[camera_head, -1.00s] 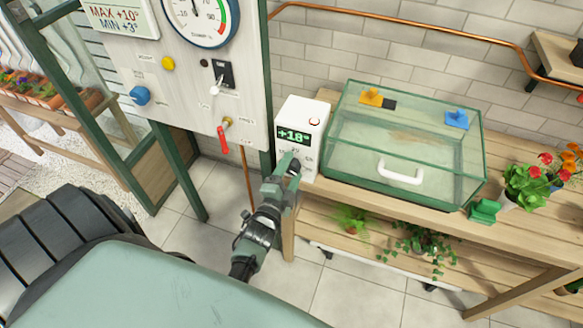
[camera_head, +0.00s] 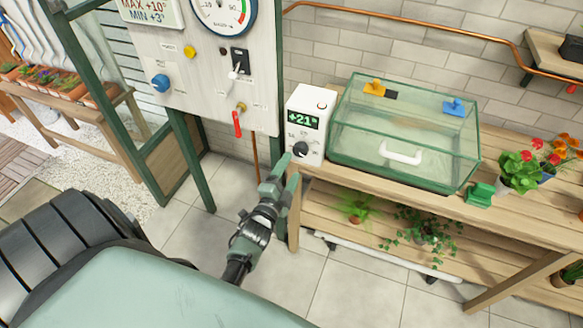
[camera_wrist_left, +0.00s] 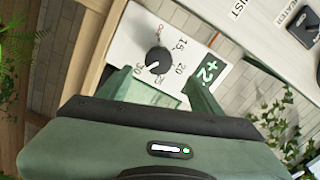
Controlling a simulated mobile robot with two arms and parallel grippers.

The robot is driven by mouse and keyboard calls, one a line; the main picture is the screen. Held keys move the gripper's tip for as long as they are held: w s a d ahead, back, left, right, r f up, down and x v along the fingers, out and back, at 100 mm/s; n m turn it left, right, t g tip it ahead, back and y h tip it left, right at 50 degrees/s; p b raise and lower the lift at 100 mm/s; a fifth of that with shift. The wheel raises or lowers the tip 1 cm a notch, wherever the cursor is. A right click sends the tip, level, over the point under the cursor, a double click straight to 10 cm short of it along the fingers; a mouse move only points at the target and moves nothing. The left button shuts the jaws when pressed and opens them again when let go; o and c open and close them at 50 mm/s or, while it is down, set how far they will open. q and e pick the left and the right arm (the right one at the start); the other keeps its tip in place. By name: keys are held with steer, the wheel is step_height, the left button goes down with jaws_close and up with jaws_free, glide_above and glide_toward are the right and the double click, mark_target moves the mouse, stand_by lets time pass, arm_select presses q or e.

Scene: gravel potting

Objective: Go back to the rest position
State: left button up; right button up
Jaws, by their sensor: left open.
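My left gripper (camera_head: 285,172) is open and empty in the head view. It is just below and in front of the white thermostat box (camera_head: 305,125), apart from its dark knob (camera_head: 300,149). The box's green display (camera_head: 303,119) reads about +21. In the left wrist view, the two green fingers of my left gripper (camera_wrist_left: 163,84) are spread, with the thermostat's knob (camera_wrist_left: 158,60) beyond them among printed numbers. Its display (camera_wrist_left: 209,71) shows in part, tilted. My right gripper is not in view.
The box stands at the left end of a wooden bench (camera_head: 388,183), beside a glass case (camera_head: 405,130) with a white handle. A control panel (camera_head: 205,75) with a red lever (camera_head: 237,123) is to the left. Bare tiled floor (camera_head: 345,285) lies in front of the bench.

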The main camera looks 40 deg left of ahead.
arm_select(q)
steer(key=s+d+f+n+g+h+b, duration=0.1)
steer(key=s+d+f+n+g, duration=0.2)
steer(key=f, duration=0.7)
steer(key=s+d+f+g+h+b, duration=0.1)
steer(key=s+d+f+g, duration=0.15)
steer(key=s+f, duration=0.5)
steer(key=s+d+f+n+g+h, duration=0.1)
steer(key=s+d+f+n+g, duration=0.15)
steer(key=f, duration=0.85)
steer(key=s+f+n+g, duration=0.1)
steer(key=s+f, duration=0.4)
steer(key=s, duration=0.5)
steer(key=s+d+f+n+g+b, duration=0.1)
steer(key=s+f+g, duration=0.3)
steer(key=s, duration=0.7)
steer(key=s+d+f+n+g+b, duration=0.1)
steer(key=s+f+g, duration=0.2)
steer(key=s+f, duration=0.4)
steer(key=s, duration=0.3)
steer(key=shift+s+d+f+n+h, duration=0.15)
steer(key=shift+d+f+n+h, duration=0.1)
steer(key=shift+n+h, duration=0.15)
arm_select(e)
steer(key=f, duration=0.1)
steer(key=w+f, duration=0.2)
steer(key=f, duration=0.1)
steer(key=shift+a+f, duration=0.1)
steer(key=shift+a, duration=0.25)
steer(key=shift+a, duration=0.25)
